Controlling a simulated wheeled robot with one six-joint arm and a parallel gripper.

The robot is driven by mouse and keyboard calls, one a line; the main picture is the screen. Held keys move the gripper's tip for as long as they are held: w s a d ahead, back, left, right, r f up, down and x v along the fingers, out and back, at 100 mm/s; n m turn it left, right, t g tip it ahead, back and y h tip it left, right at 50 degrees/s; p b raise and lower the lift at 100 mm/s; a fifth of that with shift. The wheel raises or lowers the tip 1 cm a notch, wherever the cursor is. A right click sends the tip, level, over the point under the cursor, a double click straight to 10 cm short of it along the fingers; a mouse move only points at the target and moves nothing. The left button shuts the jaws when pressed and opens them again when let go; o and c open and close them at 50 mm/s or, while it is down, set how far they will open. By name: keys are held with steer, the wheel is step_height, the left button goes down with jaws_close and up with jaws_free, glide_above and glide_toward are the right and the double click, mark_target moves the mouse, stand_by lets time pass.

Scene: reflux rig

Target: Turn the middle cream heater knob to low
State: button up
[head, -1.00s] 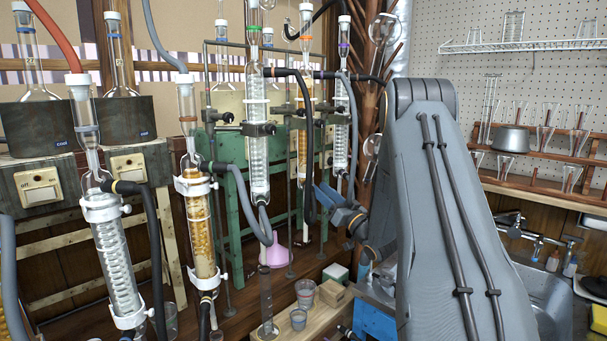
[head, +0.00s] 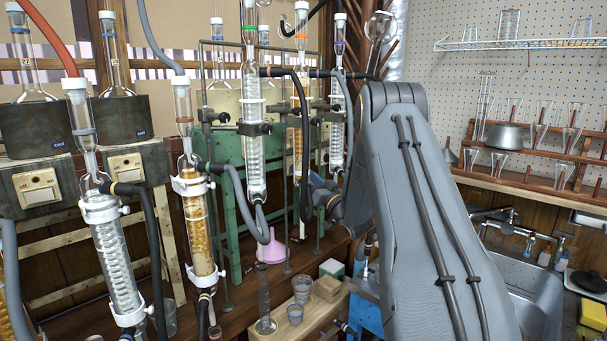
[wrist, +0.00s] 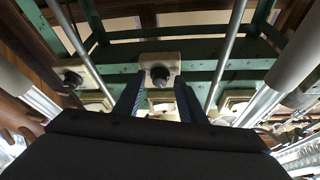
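In the wrist view a dark round knob (wrist: 160,76) sits on a cream plate (wrist: 173,58) fixed to a green frame, near the middle of the picture. My gripper (wrist: 158,92) is open, with its two blue fingers apart and pointing toward this plate, one to each side of the knob in the picture. I see no clear contact with the knob. Another cream plate with a dark knob (wrist: 72,78) is at the left, and a partly hidden cream plate (wrist: 238,100) is at the right. In the head view glassware and hoses mostly hide my gripper, and the knob setting is unreadable.
Metal rods (wrist: 227,55) stand near both sides of the middle plate. In the head view glass condensers (head: 253,130) and black hoses (head: 301,140) stand in front of the green frame (head: 232,150). Small beakers (head: 302,289) stand on the bench at the front.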

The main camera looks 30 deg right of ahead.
jaws_close()
steer(key=shift+w+d+n+g+y+b, duration=0.1)
steer(key=shift+n+g+y+b, duration=0.1)
steer(key=shift+n+y+b, duration=0.75)
steer(key=shift+s+d+n+g+y+b, duration=0.15)
steer(key=shift+n+b, duration=0.55)
steer(key=shift+n, duration=0.75)
steer(key=shift+w+n+g+y+b, duration=0.2)
steer(key=shift+n+y+b, duration=0.5)
steer(key=shift+n, duration=0.5)
steer(key=shift+o, duration=0.8)
jaws_free()
steer(key=b+v, duration=0.1)
steer(key=v, duration=0.7)
steer(key=shift+r, duration=0.1)
